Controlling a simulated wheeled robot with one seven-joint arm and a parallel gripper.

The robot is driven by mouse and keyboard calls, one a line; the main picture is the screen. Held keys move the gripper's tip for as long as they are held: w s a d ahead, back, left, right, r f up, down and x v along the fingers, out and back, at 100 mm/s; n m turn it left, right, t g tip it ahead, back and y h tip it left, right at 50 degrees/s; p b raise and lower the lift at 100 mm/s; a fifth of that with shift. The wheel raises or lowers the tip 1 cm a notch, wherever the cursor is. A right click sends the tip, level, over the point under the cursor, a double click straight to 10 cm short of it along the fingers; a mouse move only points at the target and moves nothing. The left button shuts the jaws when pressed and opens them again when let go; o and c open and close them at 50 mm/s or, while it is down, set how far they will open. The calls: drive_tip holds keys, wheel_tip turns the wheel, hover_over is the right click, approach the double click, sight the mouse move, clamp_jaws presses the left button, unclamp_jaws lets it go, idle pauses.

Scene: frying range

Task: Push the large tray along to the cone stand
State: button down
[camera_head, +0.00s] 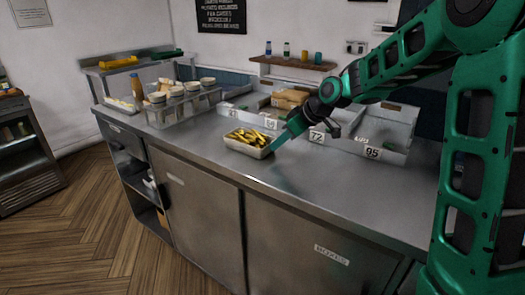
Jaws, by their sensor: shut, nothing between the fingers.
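The large tray (244,149) is a pale, shallow container heaped with yellow chips. It sits on the steel counter near its front edge, left of my arm. My green arm reaches in from the right. My gripper (274,147) is shut, low over the counter at the tray's right end. It looks very close to that end, but I cannot tell whether it touches. A clear rack with several pale cups (181,118) stands further left on the counter. It seems to be the cone stand. A short stretch of bare counter lies between it and the tray.
Numbered grey bins (372,153) line the back of the counter behind my gripper. A raised shelf (125,64) with yellow and green items stands at the left end. The counter's front edge runs close past the tray. The counter at front right is clear.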

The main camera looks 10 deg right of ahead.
sight(232, 132)
drive_tip(key=shift+w+a, duration=2.5)
drive_tip(key=shift+w+a, duration=2.45)
drive_tip(key=shift+w, duration=0.05)
drive_tip(key=shift+w+a, duration=2.45)
drive_tip(key=shift+a, duration=0.05)
drive_tip(key=shift+w+a, duration=1.7)
drive_tip(key=shift+w, duration=0.05)
drive_tip(key=shift+s+d, duration=2.3)
drive_tip(key=shift+s, duration=0.05)
